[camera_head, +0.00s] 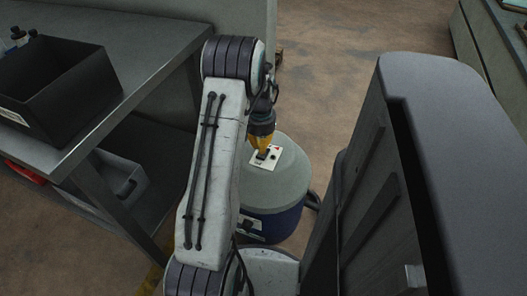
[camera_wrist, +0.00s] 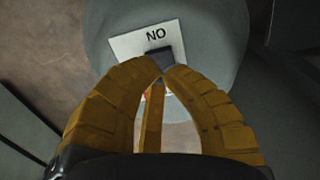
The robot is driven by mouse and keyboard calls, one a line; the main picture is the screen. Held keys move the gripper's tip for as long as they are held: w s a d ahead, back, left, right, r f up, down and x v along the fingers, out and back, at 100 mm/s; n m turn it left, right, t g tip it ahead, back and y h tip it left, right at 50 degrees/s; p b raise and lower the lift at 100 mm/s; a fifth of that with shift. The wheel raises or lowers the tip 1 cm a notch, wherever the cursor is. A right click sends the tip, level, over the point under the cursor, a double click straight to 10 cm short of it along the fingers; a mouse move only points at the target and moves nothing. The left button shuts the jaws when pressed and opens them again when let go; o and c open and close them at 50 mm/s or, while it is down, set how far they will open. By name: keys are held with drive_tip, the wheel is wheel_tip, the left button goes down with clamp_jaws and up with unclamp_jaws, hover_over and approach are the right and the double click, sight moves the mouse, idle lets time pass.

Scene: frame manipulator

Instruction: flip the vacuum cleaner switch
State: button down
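The vacuum cleaner (camera_head: 290,180) stands on the floor, with a grey rounded lid and a dark blue body. On its lid is a white switch plate (camera_head: 258,164). In the wrist view the plate (camera_wrist: 125,45) carries letters that read "NO", and a dark switch (camera_wrist: 162,56) sits on it. My gripper (camera_head: 262,153) points down at the plate. In the wrist view the yellow fingers of my gripper (camera_wrist: 161,72) come together at their tips, right at the switch's near edge. Whether they touch the switch is unclear. The fingers hide part of the plate.
A grey metal table (camera_head: 135,45) with a black bin (camera_head: 62,85) stands at the left. A grey bin (camera_head: 120,178) sits on the shelf below. Brown floor (camera_head: 335,70) is open beyond the vacuum cleaner.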

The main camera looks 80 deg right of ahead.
sight(261, 156)
drive_tip(key=shift+f+b, duration=1.35)
drive_tip(key=shift+f, duration=0.5)
idle(1.2)
drive_tip(key=shift+r, duration=0.15)
drive_tip(key=shift+r+p, duration=2.6)
drive_tip(key=shift+r, duration=0.8)
